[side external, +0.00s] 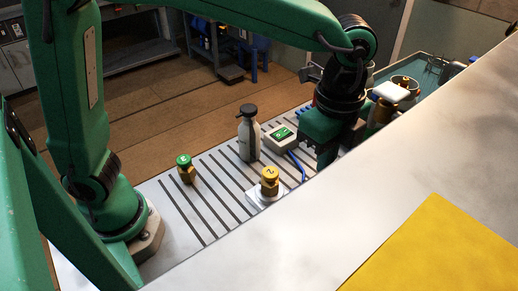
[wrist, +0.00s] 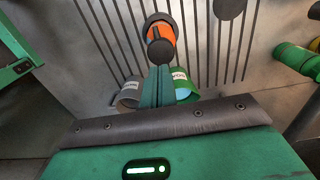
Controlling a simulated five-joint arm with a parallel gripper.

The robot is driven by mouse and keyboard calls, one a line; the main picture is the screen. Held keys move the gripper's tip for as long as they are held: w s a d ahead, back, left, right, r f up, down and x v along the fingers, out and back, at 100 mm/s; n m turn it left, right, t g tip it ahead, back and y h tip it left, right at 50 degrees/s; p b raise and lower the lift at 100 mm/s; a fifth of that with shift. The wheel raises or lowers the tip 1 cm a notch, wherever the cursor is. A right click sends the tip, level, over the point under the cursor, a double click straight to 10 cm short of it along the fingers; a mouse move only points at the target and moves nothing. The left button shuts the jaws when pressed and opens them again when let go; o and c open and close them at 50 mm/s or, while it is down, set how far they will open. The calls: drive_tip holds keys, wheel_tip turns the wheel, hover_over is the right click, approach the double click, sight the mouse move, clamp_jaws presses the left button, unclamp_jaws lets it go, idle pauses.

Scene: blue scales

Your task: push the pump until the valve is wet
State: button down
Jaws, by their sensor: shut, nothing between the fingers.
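A grey pump bottle (side external: 248,140) with a black pump head stands upright on the slotted metal table in the side view. A brass valve-like piece with a yellow cap (side external: 269,181) sits on a small white plate in front of it. A similar piece with a green cap (side external: 186,168) stands to the left. I cannot tell whether either is wet. My gripper (side external: 323,163) points down to the right of the bottle, apart from it. In the wrist view, my gripper's fingers (wrist: 158,72) are together and empty, between a grey labelled cylinder (wrist: 130,93) and a green labelled cylinder (wrist: 185,86).
A white box with a green display (side external: 281,138) and a blue cable lies between the bottle and my gripper. Brass and white containers (side external: 391,92) stand at the right. An orange and black round piece (wrist: 160,40) is ahead of my fingertips. Table left of the bottle is mostly clear.

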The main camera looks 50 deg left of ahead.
drive_tip(key=shift+f, duration=2.55)
drive_tip(key=shift+f, duration=0.1)
drive_tip(key=shift+f, duration=1.3)
drive_tip(key=shift+r, duration=0.15)
wheel_tip(320, 180, up, 15)
drive_tip(key=shift+w+d+r, duration=0.15)
drive_tip(key=shift+w, duration=0.05)
